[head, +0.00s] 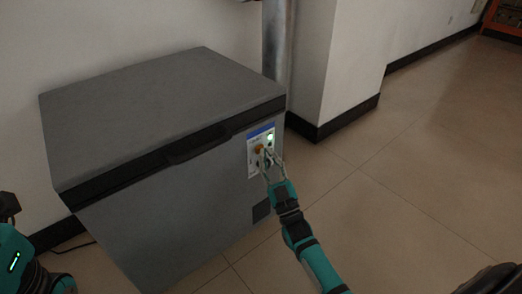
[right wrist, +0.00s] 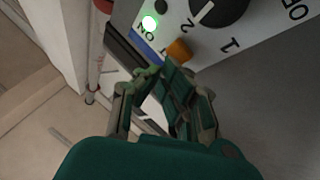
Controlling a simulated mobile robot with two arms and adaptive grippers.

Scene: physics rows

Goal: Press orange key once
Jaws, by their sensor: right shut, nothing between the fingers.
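The orange key (head: 259,148) is on the light control panel (head: 251,168) at the right end of the grey chest freezer's front. In the right wrist view the orange key (right wrist: 179,50) sticks out beside a black dial. My right gripper (head: 267,157) is shut and empty, with its fingertips close to the panel by the key. In the right wrist view the fingertips (right wrist: 158,73) appear just beside the key; I cannot tell whether they touch it. Part of my left arm shows at the left edge; its finger state is unclear.
A green light (right wrist: 150,22) glows on the panel near the black dial (right wrist: 222,8). The freezer lid (head: 160,95) is closed. A metal pipe (head: 277,40) and a white wall corner stand behind the freezer. The tiled floor (head: 420,180) at right is clear.

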